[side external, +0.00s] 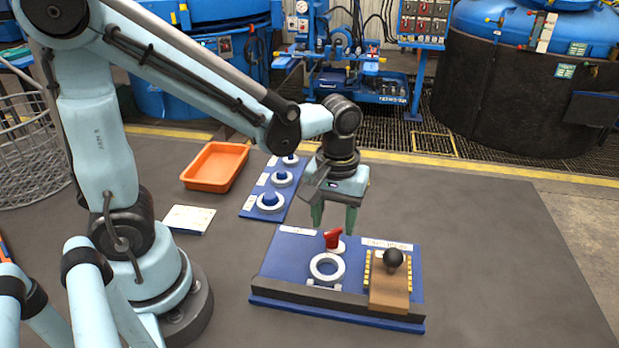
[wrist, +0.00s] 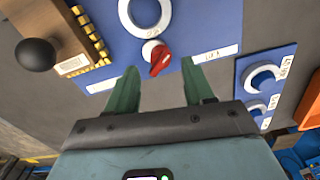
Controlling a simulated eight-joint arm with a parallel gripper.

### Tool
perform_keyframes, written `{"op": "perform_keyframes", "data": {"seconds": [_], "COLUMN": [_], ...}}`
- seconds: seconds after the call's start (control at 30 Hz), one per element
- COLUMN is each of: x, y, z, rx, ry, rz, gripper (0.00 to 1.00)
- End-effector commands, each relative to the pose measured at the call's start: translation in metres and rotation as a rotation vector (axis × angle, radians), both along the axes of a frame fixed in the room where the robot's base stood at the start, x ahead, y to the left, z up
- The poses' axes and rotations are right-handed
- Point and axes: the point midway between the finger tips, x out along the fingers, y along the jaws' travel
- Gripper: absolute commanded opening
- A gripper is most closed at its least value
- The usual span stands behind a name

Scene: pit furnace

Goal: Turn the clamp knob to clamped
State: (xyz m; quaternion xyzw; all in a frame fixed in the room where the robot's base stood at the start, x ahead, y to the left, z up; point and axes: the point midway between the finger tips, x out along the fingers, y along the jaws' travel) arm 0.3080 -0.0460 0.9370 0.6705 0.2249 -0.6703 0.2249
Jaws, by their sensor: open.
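The clamp knob (side external: 333,240) is a red lever-shaped knob on a pale round base, on the blue panel (side external: 278,258), beside a white ring (side external: 327,268). In the wrist view the red knob (wrist: 160,62) shows just ahead of the fingertips, roughly midway between them, with the white ring (wrist: 127,12) beyond it. My gripper (side external: 336,228) hangs fingers down above the back of the panel, close to the knob. Its two green fingers are apart and empty, also in the wrist view (wrist: 158,72). Whether they touch the knob cannot be told.
A brown block with a black ball handle (side external: 392,258) stands on the panel's right side. A second blue board (side external: 254,208) with several white rings and blue knobs lies behind left. An orange tray (side external: 213,165) and a white card (side external: 188,219) lie further left. The right tabletop is clear.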

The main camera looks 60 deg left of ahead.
Motion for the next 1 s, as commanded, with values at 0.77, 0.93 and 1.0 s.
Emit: {"op": "perform_keyframes", "data": {"seconds": [0.77, 0.93, 1.0], "x": [0.0, 0.0, 0.0], "y": [0.0, 0.0, 0.0], "z": [-0.033, -0.032, -0.032], "rx": [0.0, 0.0, 0.0], "ry": [0.0, 0.0, 0.0], "rz": [0.0, 0.0, 0.0], "gripper": [0.45, 0.19, 0.1]}}
